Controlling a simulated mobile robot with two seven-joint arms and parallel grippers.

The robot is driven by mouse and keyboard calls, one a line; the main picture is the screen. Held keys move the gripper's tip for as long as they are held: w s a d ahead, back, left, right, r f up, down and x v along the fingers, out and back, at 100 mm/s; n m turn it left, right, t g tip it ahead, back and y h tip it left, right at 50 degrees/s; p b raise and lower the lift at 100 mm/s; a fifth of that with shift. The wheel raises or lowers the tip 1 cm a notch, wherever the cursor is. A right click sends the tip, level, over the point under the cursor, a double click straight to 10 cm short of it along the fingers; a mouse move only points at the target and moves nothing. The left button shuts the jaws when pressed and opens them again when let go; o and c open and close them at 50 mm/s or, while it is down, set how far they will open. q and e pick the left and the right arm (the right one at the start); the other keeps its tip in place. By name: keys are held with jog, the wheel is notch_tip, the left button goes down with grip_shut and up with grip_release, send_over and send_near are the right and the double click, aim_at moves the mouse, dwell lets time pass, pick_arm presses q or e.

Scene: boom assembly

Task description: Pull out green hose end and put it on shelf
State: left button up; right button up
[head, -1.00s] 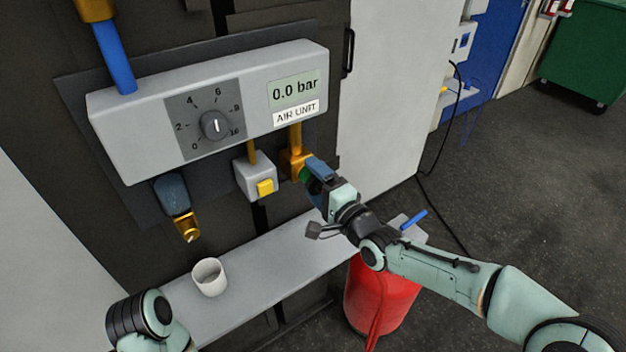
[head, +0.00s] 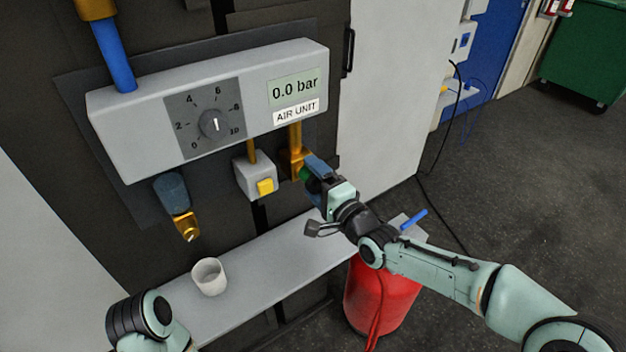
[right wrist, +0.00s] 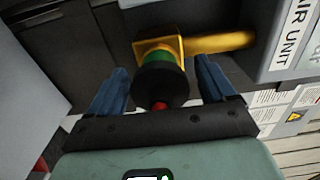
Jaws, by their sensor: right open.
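The green hose end (head: 305,174) sits at the brass fitting (head: 296,158) under the right side of the air unit. In the right wrist view, the hose end (right wrist: 158,82) shows a green collar against the brass block, a wide black part and a red tip. My right gripper (head: 316,170) is open at the hose end. In the wrist view its blue fingers (right wrist: 160,84) stand on either side of the black part, with gaps visible. The light grey shelf (head: 275,260) runs below the unit. Of my left arm only a link shows at the lower left; its gripper is out of view.
A white cup (head: 209,277) stands on the shelf's left part. A grey box with a yellow button (head: 257,180) and a blue-and-brass fitting (head: 177,205) hang below the unit. A red cylinder (head: 378,295) stands by the shelf's right end. The shelf's middle is clear.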

dwell(0.6)
jog(key=c, duration=1.4)
jog(key=shift+v, duration=2.95)
